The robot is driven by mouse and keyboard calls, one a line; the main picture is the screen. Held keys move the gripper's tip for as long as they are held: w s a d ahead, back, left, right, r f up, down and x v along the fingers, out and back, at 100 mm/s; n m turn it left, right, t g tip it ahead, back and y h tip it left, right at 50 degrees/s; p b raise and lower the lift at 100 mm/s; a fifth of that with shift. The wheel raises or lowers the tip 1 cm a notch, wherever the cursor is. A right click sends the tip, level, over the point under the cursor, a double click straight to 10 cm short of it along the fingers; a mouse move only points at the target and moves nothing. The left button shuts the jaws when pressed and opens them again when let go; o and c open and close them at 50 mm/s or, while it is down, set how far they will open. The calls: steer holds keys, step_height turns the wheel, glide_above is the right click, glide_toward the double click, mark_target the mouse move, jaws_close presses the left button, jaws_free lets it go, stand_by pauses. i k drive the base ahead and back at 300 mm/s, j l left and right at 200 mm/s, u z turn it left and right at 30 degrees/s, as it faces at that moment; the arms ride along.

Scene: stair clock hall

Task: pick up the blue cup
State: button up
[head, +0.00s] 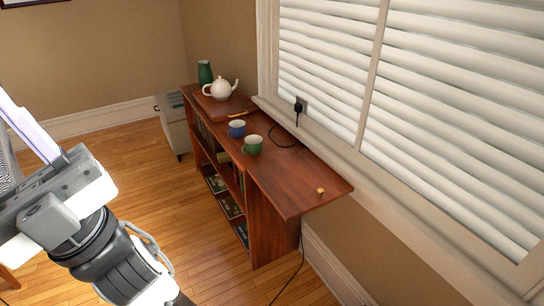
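The blue cup (237,129) stands upright on the top of a reddish-brown wooden bookcase (285,185), below the window. It is just behind and left of a green cup (254,146), and the two look close together. My gripper (28,125) is at the left edge of the head view, well to the left of the bookcase and apart from both cups. A pale lavender finger part points up and left and runs out of the picture. Its opening does not show clearly, and I see nothing held in it.
A white teapot (220,90) stands on a wooden tray (235,107) behind the cups. A green vase (205,72) is at the far end. A small yellow item (320,190) lies near the front, where the top is mostly clear.

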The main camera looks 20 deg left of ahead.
mark_target(236, 131)
steer(key=i+j+z, duration=0.1)
steer(key=i+j, duration=1.15)
steer(key=i+j+z, duration=0.15)
steer(key=i+j, duration=0.5)
steer(key=j, duration=0.15)
